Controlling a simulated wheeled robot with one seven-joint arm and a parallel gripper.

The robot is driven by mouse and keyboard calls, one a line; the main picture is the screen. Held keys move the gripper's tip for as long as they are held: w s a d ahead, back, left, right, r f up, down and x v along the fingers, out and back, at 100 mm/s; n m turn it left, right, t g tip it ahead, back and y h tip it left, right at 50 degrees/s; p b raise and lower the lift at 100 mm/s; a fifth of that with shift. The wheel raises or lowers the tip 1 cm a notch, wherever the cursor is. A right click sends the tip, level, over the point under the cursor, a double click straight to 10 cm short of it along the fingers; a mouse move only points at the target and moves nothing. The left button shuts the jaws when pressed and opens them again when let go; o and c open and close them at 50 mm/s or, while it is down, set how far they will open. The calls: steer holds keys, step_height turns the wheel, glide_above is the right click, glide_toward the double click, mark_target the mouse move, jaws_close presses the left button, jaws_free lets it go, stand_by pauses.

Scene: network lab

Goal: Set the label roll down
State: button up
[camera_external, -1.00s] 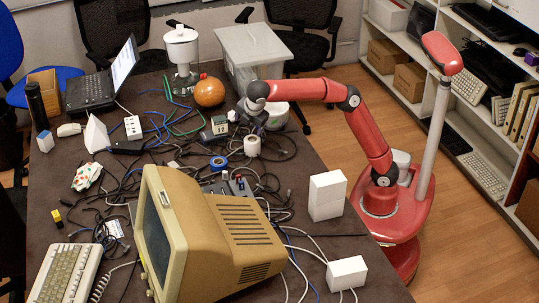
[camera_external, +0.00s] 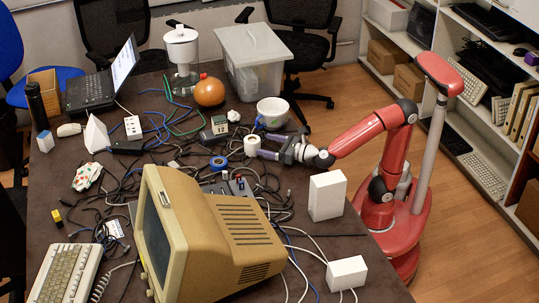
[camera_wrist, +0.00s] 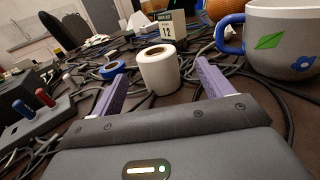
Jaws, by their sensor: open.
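The label roll, a white roll with a tan core, stands upright on the dark table among black cables (camera_external: 251,146). In the wrist view the roll (camera_wrist: 159,73) shows ahead of my gripper, between the lines of its two purple fingers. My gripper (camera_external: 267,147) is low over the table at the roll's right side and points left at it. Its fingers are spread apart in the wrist view (camera_wrist: 158,82), with nothing clamped between them. I cannot tell whether a fingertip touches the roll.
A white mug with a blue handle (camera_external: 273,112) stands just behind my gripper. A blue tape roll (camera_external: 218,163) lies left of the label roll. A small calendar block (camera_external: 219,125) stands behind. White boxes (camera_external: 327,195) and a beige monitor (camera_external: 205,235) are nearer. Cables cover the table's middle.

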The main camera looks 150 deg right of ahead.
mark_target(251, 139)
steer(key=d, duration=0.4)
steer(key=w+d, duration=0.1)
steer(key=d, duration=0.1)
steer(key=shift+d+r, duration=0.1)
steer(key=shift+d, duration=0.3)
steer(key=c, duration=1.2)
step_height(251, 139, up, 20)
steer(key=p, duration=0.6)
steer(key=shift+w, duration=0.1)
steer(key=shift+c, duration=0.3)
